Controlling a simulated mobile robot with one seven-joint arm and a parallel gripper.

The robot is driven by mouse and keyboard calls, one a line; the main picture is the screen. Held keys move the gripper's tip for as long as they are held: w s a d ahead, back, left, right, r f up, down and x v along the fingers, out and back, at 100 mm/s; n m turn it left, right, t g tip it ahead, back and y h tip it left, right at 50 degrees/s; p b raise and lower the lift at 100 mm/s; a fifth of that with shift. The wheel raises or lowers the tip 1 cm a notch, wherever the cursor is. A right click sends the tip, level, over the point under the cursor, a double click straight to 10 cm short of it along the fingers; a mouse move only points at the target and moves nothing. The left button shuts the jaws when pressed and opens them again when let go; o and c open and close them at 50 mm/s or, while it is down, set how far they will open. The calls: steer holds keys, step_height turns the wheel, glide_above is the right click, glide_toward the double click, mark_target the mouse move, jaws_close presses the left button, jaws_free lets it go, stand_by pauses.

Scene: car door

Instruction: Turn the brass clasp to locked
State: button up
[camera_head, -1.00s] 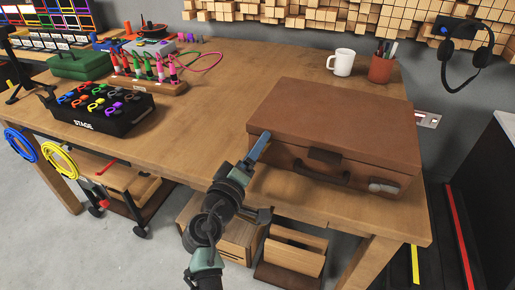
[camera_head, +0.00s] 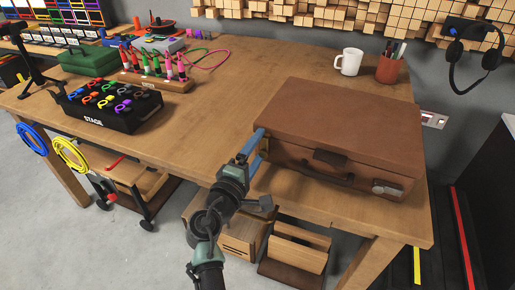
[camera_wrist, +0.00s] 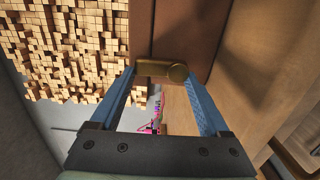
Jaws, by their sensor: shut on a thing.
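The brown suitcase (camera_head: 340,118) lies flat on the wooden table, its handle side facing the front. The brass clasp (camera_wrist: 160,69) shows in the wrist view as a short bar with a round knob at its right end, set across the suitcase's edge. My gripper (camera_wrist: 157,75) has its two blue fingers on either side of the clasp, shut on it. In the head view my gripper (camera_head: 256,147) is at the suitcase's front left corner, where the fingers largely hide the clasp. Whether the clasp is locked cannot be told.
A silvery clasp (camera_head: 387,187) is on the suitcase's front right, and a dark handle (camera_head: 320,174) lies between. A white mug (camera_head: 348,62) and a pen cup (camera_head: 391,68) stand behind. A black STAGE box (camera_head: 108,109) is left; the table between is clear.

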steer(key=shift+f, duration=0.1)
steer(key=o, duration=1.2)
steer(key=p+v, duration=0.1)
steer(key=v, duration=1.2)
